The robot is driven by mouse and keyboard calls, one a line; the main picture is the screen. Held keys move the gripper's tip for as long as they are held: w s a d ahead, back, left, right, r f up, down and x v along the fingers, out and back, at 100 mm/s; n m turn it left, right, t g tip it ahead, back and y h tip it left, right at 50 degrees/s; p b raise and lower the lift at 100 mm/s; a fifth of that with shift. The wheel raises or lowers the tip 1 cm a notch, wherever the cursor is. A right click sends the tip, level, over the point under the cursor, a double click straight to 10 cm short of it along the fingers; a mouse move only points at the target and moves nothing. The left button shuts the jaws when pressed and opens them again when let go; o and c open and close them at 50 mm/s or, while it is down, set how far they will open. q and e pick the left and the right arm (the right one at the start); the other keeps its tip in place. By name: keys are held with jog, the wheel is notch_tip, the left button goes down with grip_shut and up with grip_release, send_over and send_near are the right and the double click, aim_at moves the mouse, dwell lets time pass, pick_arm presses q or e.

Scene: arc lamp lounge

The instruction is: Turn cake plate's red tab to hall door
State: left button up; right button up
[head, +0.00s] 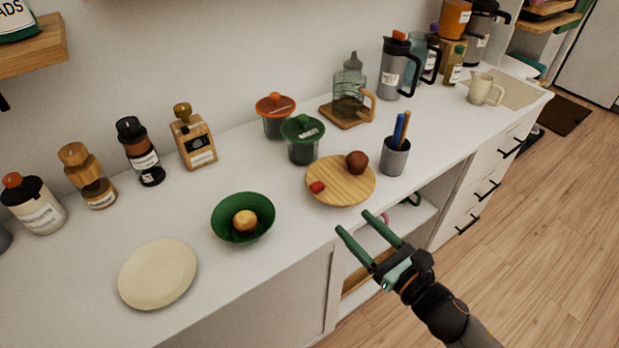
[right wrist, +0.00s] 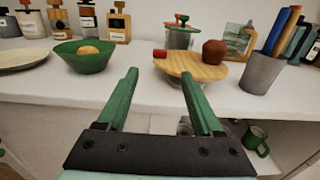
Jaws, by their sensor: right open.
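The cake plate (head: 341,190) is a round wooden disc on the white counter, and it also shows in the right wrist view (right wrist: 197,69). Its red tab (head: 317,187) sits on the left of the rim in the head view, and at the left edge in the right wrist view (right wrist: 160,54). A brown round item (head: 357,162) rests on the plate's far right part. My right gripper (head: 361,222) is open and empty, in front of the plate near the counter's front edge, apart from it. The hall door (head: 592,55) seems to be the pale panel at the top right. My left gripper is not in view.
A grey cup with pens (head: 394,157) stands close right of the plate. A green-lidded jar (head: 302,139) stands behind it. A green bowl (head: 243,217) with a yellow item and a cream plate (head: 158,274) lie left. Open shelves lie below the counter's edge.

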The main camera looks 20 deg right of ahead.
aim_at(320, 188)
jog(key=p+x, duration=0.1)
jog(key=x, duration=1.1)
jog(key=shift+w+a, duration=0.1)
jog(key=shift+c, duration=0.3)
grip_shut()
dwell(1.0)
